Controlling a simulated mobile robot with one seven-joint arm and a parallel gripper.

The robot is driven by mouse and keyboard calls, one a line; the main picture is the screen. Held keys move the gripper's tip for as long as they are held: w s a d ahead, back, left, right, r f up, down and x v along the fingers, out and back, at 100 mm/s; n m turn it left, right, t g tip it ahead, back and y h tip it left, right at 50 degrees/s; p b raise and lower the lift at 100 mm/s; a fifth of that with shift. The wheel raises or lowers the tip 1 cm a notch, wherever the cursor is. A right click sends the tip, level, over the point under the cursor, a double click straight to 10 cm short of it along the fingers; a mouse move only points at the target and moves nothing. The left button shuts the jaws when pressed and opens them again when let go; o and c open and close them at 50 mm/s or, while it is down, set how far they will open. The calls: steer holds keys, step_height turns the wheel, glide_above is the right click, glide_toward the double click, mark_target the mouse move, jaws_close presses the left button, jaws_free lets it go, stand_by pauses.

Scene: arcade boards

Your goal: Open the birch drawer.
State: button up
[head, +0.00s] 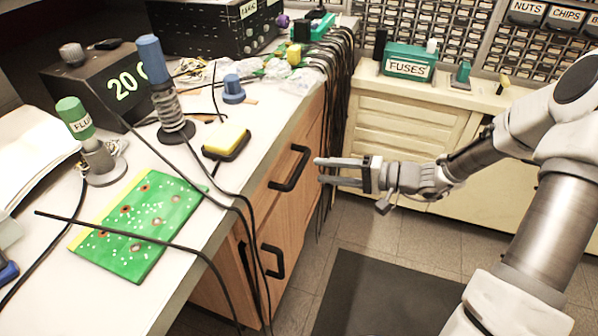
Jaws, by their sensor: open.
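A light wooden cabinet (228,285) stands under the workbench, with a birch-coloured upper drawer (268,190) and a black bar handle (290,168) on it. A second black handle (273,262) is lower on the same wooden front. The upper drawer looks shut. My gripper (319,170) is open, its two fingers pointing left towards the upper handle. The fingertips appear just right of that handle, with a small gap in the picture. Nothing is between the fingers. I cannot tell the exact depth between fingers and handle.
Black cables (335,95) hang over the bench corner behind the gripper, and others drape down the cabinet front near the lower handle. A cream cabinet (400,135) stands behind. A green circuit board (137,225) lies on the bench. Floor with a dark mat (385,295) is clear.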

mark_target(299, 166)
steer(key=b+x, duration=0.1)
steer(key=x, duration=0.6)
steer(key=shift+a, duration=0.15)
jaws_close()
stand_by(1.2)
